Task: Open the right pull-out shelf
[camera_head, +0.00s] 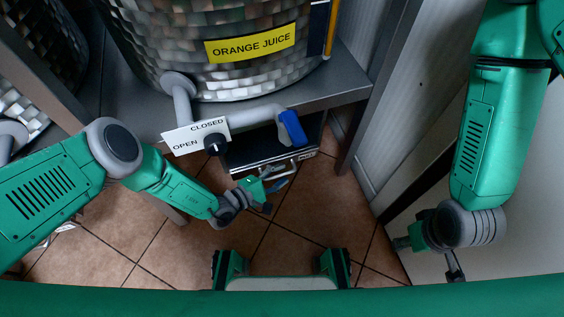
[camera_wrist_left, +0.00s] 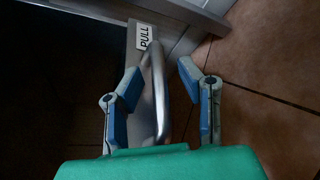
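The pull-out shelf (camera_head: 262,150) is a dark unit with a metal front edge, under the table that holds the orange juice dispenser. Its metal handle (camera_head: 285,171) is on the front. In the left wrist view the curved handle (camera_wrist_left: 158,90) stands beside a white PULL label (camera_wrist_left: 146,37). My left gripper (camera_head: 274,187) is at the handle. In the left wrist view this gripper (camera_wrist_left: 160,75) is open, with one blue-padded finger on each side of the handle and a gap on the right. My right gripper (camera_head: 455,268) hangs low at the right, away from the shelf; its fingers are too small to judge.
The orange juice dispenser (camera_head: 205,45) stands on a grey metal table (camera_head: 345,82) above the shelf. Its tap (camera_head: 292,128) and the OPEN/CLOSED plate (camera_head: 196,136) overhang the front. A table leg (camera_head: 352,150) is right of the shelf. Tiled floor (camera_head: 320,210) in front is clear.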

